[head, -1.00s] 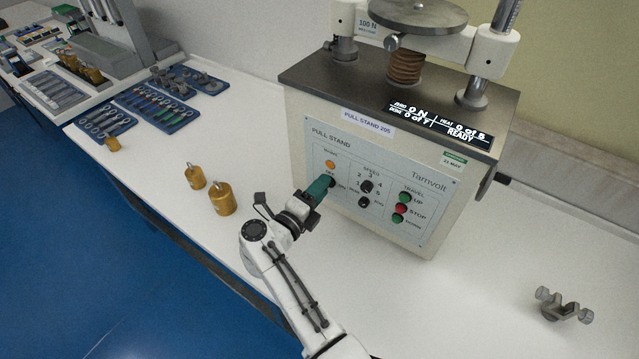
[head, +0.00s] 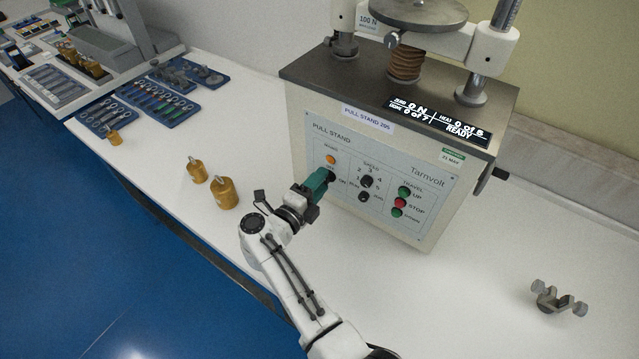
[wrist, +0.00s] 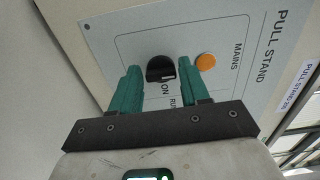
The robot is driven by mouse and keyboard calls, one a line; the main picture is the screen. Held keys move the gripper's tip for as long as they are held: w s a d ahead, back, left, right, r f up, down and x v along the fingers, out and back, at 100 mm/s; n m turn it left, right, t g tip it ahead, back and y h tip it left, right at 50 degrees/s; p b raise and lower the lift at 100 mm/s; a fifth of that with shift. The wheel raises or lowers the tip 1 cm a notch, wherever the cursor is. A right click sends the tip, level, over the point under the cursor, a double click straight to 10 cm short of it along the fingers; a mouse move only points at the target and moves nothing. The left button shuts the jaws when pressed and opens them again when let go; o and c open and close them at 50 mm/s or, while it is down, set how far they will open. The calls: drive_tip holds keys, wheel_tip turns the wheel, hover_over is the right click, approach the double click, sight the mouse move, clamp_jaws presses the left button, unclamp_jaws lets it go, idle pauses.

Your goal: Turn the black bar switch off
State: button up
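The black bar switch (wrist: 160,69) sits on the pull stand's front panel, beside the orange mains lamp (wrist: 206,62). A pale mark shows on its bar, and the word ON is printed close by. My gripper (wrist: 158,82) is open in the wrist view, with one green finger on each side of the switch and a visible gap to it. Whether the fingertips reach the panel is hard to tell. In the head view my gripper (head: 322,180) is at the panel's left side and covers most of the switch. The lamp (head: 331,159) looks orange there too.
The pull stand (head: 440,220) stands on a white bench. Speed knobs (head: 366,181) and the red stop button (head: 400,203) are right of my gripper. Brass weights (head: 224,194) stand to its left. A metal clamp (head: 556,299) lies at right.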

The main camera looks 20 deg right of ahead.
drive_tip(key=o, duration=0.3)
drive_tip(key=shift+d, duration=0.1)
drive_tip(key=b+v, duration=0.1)
drive_tip(key=v, duration=1)
idle(0.3)
